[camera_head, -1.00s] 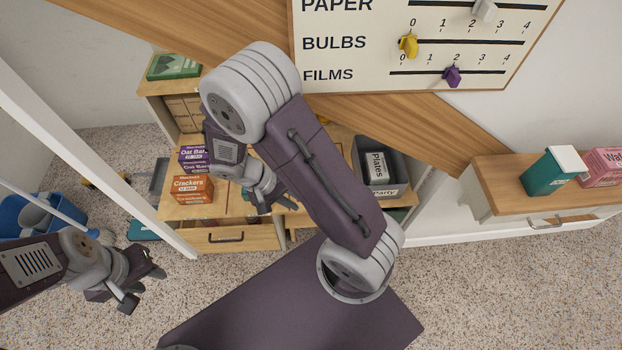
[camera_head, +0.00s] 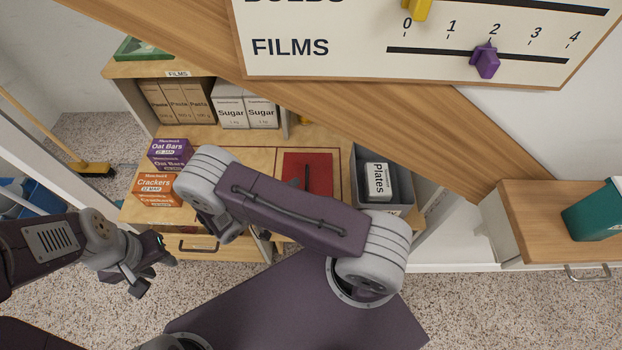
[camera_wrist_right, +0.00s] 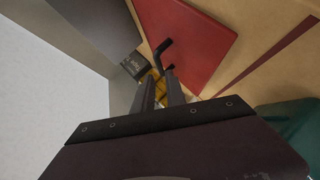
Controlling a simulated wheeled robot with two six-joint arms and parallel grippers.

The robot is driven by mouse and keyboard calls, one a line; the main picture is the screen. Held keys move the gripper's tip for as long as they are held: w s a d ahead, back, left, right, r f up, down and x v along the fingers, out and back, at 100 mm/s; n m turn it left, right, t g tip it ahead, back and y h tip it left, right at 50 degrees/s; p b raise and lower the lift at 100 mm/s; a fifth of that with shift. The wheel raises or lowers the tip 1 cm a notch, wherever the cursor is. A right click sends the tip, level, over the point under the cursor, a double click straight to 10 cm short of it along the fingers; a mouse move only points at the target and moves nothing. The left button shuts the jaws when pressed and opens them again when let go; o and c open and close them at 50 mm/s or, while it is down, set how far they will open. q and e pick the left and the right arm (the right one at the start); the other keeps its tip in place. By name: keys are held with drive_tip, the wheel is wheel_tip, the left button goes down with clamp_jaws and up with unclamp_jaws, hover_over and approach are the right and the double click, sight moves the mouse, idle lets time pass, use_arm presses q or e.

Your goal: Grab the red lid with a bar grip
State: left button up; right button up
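The red lid (camera_head: 318,160) lies flat on the wooden unit in the head view, partly hidden by my right arm. A dark bar grip (camera_head: 307,172) stands up from it. The wrist view shows the red lid (camera_wrist_right: 192,42) at top centre, with the dark bar grip (camera_wrist_right: 162,50) near its left edge. My right gripper (camera_wrist_right: 161,82) points toward that edge, with a gap between its fingers and nothing held. In the head view that gripper is mostly hidden behind its own arm. My left gripper (camera_head: 150,264) is open and empty at left, away from the lid.
Oat bar boxes (camera_head: 170,153) and cracker boxes (camera_head: 155,187) stand left of the lid. Sugar bags (camera_head: 246,106) stand behind it. A grey bin (camera_head: 400,187) with a plates pack is right of it. A wooden beam (camera_head: 420,125) and slider board (camera_head: 355,66) cross above.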

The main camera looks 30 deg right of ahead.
sight(307, 174)
drive_tip(key=x, duration=0.3)
drive_tip(key=shift+d+f, duration=0.1)
drive_tip(key=shift+d, duration=0.1)
drive_tip(key=b+x, duration=0.2)
drive_tip(key=x, duration=0.3)
drive_tip(key=shift+w, duration=0.1)
drive_tip(key=shift+d, duration=0.1)
clamp_jaws()
